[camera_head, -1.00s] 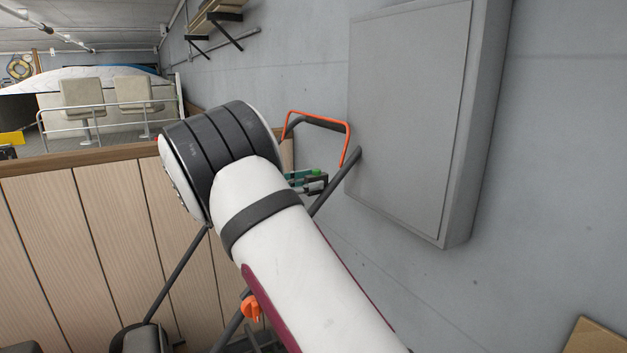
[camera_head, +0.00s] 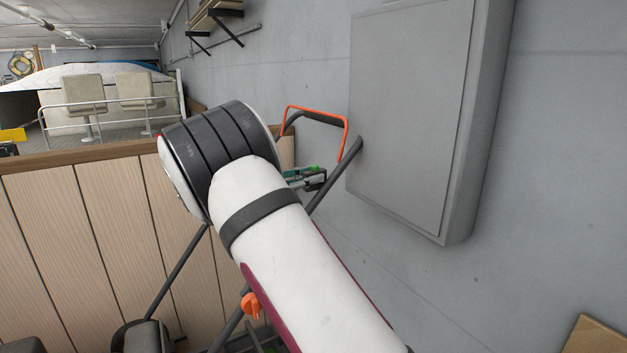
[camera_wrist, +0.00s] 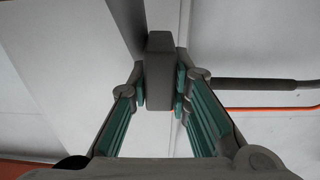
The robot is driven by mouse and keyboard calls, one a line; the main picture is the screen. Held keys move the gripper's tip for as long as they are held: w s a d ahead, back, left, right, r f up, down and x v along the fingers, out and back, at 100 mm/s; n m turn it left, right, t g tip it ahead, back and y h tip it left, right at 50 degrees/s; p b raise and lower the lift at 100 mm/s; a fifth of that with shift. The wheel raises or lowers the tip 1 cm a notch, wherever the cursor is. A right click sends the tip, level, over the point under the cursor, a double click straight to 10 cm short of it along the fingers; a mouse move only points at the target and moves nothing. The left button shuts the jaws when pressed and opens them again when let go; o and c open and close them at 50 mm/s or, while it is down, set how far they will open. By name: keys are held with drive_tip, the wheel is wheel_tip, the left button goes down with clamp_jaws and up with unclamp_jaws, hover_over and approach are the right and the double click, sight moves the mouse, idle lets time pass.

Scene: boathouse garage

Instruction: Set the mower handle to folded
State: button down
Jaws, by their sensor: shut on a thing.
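The mower handle has dark grey tubes (camera_head: 334,175) with a thin orange bail (camera_head: 320,109) at its upper end. It stands up at a slant, beside the grey wall box. An orange knob (camera_head: 250,305) shows lower on it. My gripper (camera_head: 308,178), with green pads, is at the handle's side tube, partly hidden behind my white arm. In the wrist view my gripper (camera_wrist: 163,88) is shut on a dark grey section of the handle (camera_wrist: 159,60). A grey grip bar and the orange bail run off to the right there. The mower's body is mostly hidden.
A grey wall box (camera_head: 410,120) is close to the right of the handle. A wood-panelled partition (camera_head: 100,230) stands at the left. Behind it is a boat with seats (camera_head: 83,92). A brown board (camera_head: 602,338) is at the lower right.

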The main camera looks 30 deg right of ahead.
drive_tip(key=shift+a+r+h, duration=0.6)
drive_tip(key=shift+a+r, duration=0.65)
drive_tip(key=shift+a, duration=0.15)
drive_tip(key=c, duration=1.5)
unclamp_jaws()
drive_tip(key=shift+f, duration=0.1)
drive_tip(key=a, duration=0.4)
drive_tip(key=a+f, duration=0.1)
drive_tip(key=a, duration=0.7)
drive_tip(key=shift+s+f, duration=0.25)
drive_tip(key=shift+f, duration=0.1)
